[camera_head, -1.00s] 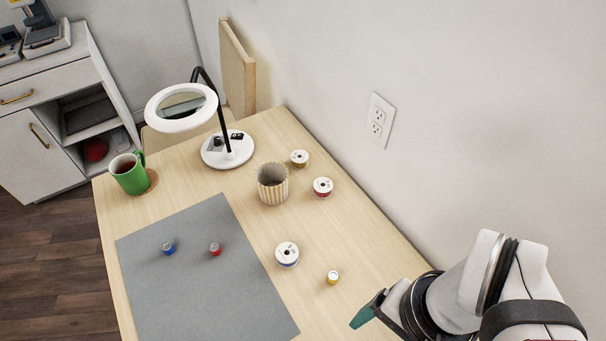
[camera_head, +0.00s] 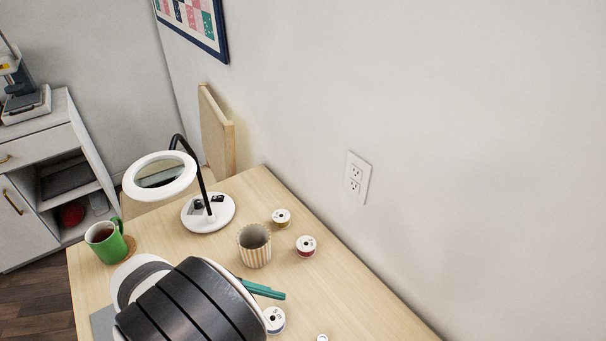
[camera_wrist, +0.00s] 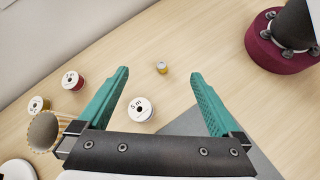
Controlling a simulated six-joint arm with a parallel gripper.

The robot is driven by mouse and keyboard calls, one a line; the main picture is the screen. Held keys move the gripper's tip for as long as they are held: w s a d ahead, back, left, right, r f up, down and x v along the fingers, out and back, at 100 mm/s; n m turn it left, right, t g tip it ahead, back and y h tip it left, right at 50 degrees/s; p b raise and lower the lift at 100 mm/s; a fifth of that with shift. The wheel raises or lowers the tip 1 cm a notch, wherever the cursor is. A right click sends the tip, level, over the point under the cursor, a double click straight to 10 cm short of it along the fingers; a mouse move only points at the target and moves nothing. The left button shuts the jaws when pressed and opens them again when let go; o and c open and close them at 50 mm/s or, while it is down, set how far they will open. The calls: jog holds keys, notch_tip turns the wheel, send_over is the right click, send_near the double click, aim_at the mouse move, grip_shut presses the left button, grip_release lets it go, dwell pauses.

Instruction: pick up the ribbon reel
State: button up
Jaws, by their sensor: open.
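Three white-faced ribbon reels are on the table. The nearest, with a dark bluish edge (camera_head: 273,319), lies flat; in the wrist view this reel (camera_wrist: 140,109) shows "5 m" and appears between my fingers, nearer the left one. A red reel (camera_head: 306,245) and a yellow reel (camera_head: 281,217) stand farther back; the wrist view shows the red reel (camera_wrist: 73,80) and yellow reel (camera_wrist: 38,104) at left. My gripper (camera_wrist: 160,74) has its teal fingers wide apart, empty, above the table. In the head view my wrist hides much of it, with a teal finger showing beside the nearest reel.
A striped cup (camera_head: 254,246) stands beside the red reel. A magnifier lamp (camera_head: 208,213) and green mug (camera_head: 106,241) stand farther back. The grey mat (camera_wrist: 200,125) is mostly hidden by my arm in the head view.

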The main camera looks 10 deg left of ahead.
aim_at(276, 317)
jog(key=s+a+f+n+t, duration=0.1)
jog(key=a+f+n+t, duration=0.1)
jog(key=a+n, duration=0.1)
jog(key=s+a+f+n+t, duration=0.2)
jog(key=a+f+n, duration=0.1)
jog(key=a, duration=0.1)
jog(key=s+a+f+n+t, duration=0.1)
jog(key=a+f+n+t, duration=0.2)
jog(key=a, duration=0.1)
jog(key=shift+s+a+f+y, duration=0.1)
jog(key=shift+s+f+y, duration=0.15)
jog(key=shift+y, duration=0.05)
jog(key=shift+w+f+n, duration=0.15)
jog(key=shift+f+n, duration=0.15)
jog(key=shift+f, duration=0.05)
jog(key=x, duration=1.5)
jog(key=shift+w+r, duration=0.1)
jog(key=shift+r, duration=0.3)
jog(key=c, duration=1.4)
